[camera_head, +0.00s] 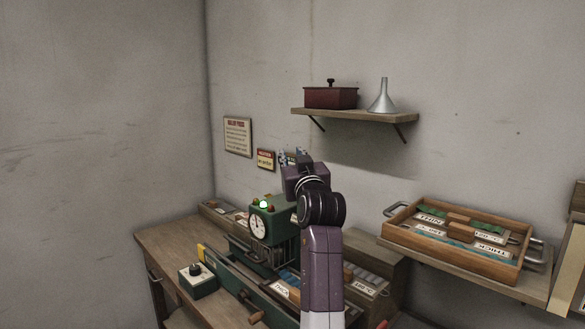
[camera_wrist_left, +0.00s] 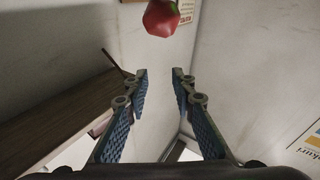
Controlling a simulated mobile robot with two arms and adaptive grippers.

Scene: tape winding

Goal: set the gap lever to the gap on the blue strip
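The green press (camera_head: 270,232) with a round white dial and a lit green lamp stands on the wooden bench. My left arm covers its right side. My left gripper (camera_head: 292,157) is raised above and behind the press, before the wall; the left wrist view shows its two blue-padded fingers (camera_wrist_left: 160,75) apart with nothing between them. A red faceted knob (camera_wrist_left: 161,17) shows beyond the fingertips, apart from them; I cannot tell whether it is the gap lever's. My right gripper is not in view.
A black-knobbed control box (camera_head: 198,280) sits on the bench's left part. A wooden tray (camera_head: 456,262) with THIN and THICK cards stands on a right-hand shelf. A wall shelf (camera_head: 353,114) holds a red box and a funnel. Notices (camera_head: 238,137) hang on the wall.

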